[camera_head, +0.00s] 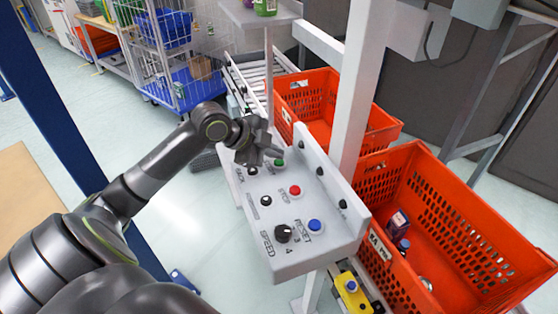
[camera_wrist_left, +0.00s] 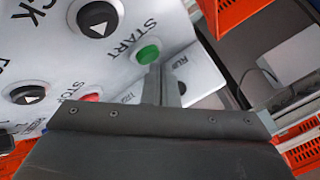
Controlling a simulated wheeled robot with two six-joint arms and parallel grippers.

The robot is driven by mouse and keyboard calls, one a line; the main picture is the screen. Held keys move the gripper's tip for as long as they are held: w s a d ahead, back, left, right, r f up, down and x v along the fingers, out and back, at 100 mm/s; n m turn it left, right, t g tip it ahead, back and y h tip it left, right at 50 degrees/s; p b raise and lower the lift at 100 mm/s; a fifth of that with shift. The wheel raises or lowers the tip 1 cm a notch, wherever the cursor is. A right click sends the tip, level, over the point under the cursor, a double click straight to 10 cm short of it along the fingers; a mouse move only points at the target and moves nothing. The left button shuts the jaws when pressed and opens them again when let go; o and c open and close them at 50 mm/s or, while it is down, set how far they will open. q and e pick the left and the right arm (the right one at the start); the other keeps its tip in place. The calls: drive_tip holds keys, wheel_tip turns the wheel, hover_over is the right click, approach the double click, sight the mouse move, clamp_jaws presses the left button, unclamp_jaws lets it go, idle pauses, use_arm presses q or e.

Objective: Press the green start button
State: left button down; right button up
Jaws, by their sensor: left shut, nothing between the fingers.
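The green start button (camera_head: 279,162) sits near the far end of a light grey control panel (camera_head: 310,258). In the left wrist view the green button (camera_wrist_left: 148,54) shows beside the word START. My left gripper (camera_head: 274,153) is shut and empty, with its fingertips right by the green button. In the left wrist view the closed fingers (camera_wrist_left: 160,82) reach toward the button's lower right edge. I cannot tell whether they touch it. My right gripper is not in view.
The panel also holds a red stop button (camera_head: 295,190), a blue reset button (camera_head: 315,225), a black speed knob (camera_head: 283,233) and several small black buttons. A grey post (camera_head: 362,85) stands behind it. Orange totes (camera_head: 440,165) stand on the right, one holding small items.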

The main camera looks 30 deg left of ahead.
sight(275, 162)
use_arm(q)
drive_tip(key=shift+f, duration=0.45)
idle(0.6)
drive_tip(key=shift+r, duration=0.1)
drive_tip(key=shift+r+p, duration=0.65)
drive_tip(key=shift+r, duration=0.15)
wheel_tip(275, 162, up, 5)
drive_tip(key=p, duration=0.4)
drive_tip(key=shift+p, duration=0.35)
idle(0.5)
